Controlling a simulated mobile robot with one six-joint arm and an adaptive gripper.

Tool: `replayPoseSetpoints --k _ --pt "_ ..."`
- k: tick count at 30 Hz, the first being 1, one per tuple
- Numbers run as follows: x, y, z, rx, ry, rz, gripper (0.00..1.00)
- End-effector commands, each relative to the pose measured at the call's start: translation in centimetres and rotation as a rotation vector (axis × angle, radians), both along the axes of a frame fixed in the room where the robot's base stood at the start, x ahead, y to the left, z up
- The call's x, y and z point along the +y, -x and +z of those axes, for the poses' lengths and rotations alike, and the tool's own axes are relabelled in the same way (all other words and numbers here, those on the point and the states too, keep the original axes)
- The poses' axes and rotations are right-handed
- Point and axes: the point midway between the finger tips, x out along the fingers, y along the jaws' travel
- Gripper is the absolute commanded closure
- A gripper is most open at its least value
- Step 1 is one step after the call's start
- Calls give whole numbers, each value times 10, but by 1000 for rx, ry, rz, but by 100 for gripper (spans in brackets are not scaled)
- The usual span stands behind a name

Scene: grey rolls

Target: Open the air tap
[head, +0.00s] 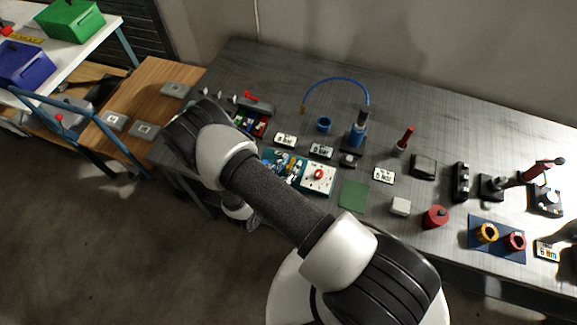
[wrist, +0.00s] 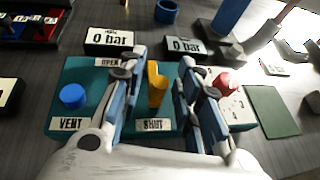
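The air tap is a yellow handle (wrist: 157,88) on a teal panel (wrist: 88,78), seen in the wrist view. An OPEN label (wrist: 108,62) is at the panel's far edge, left of the handle, and a SHUT label (wrist: 153,125) is on its near side. My gripper (wrist: 158,66) is open, with one finger on each side of the handle and a visible gap to each. The left finger partly covers the OPEN label. In the head view the teal panel (head: 270,157) is partly covered by my gripper and arm.
A blue knob (wrist: 72,95) with a VENT label (wrist: 68,123) is left of the tap. A red knob (wrist: 224,82) on a white block is close to the right finger. Two displays (wrist: 110,40) (wrist: 186,46) behind read 0 bar. A green mat (head: 354,195) lies to the right.

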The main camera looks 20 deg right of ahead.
Motion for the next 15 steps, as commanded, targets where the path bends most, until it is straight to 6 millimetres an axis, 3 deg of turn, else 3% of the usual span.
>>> replayPoseSetpoints --k 12,15 --pt "0 1 0 1 1 -2 100" --pt "0 1 0 1 1 -2 100"
